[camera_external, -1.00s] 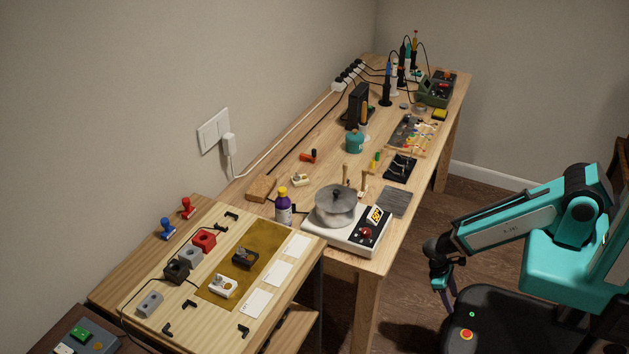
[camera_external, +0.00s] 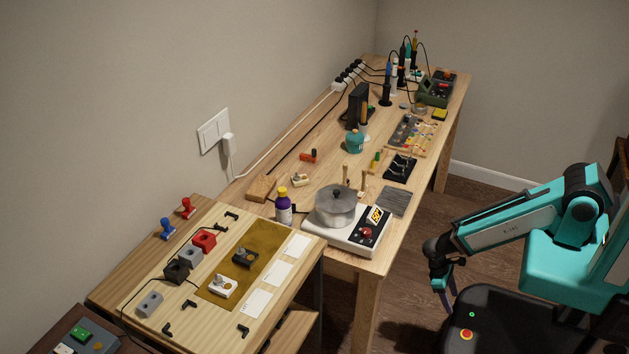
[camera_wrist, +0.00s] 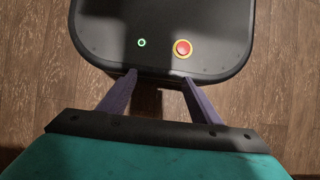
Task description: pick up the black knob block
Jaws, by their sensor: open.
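The black knob block (camera_external: 245,258) sits on the gold mat (camera_external: 262,237) on the near wooden bench. A similar white knob block (camera_external: 222,286) is on the same mat, nearer the camera. My gripper (camera_external: 450,293) hangs in front of my base, far to the right of the bench and apart from both blocks. In the wrist view, its two purple fingers (camera_wrist: 158,82) are spread and empty, pointing toward my black base top and the floor. No knob block shows in the wrist view.
Black (camera_external: 177,270), red (camera_external: 204,240) and grey blocks stand left of the mat. White cards (camera_external: 281,273) lie to its right. A scale with a pot (camera_external: 336,205) and a purple bottle (camera_external: 283,207) stand on the adjoining table. Floor lies between table and base.

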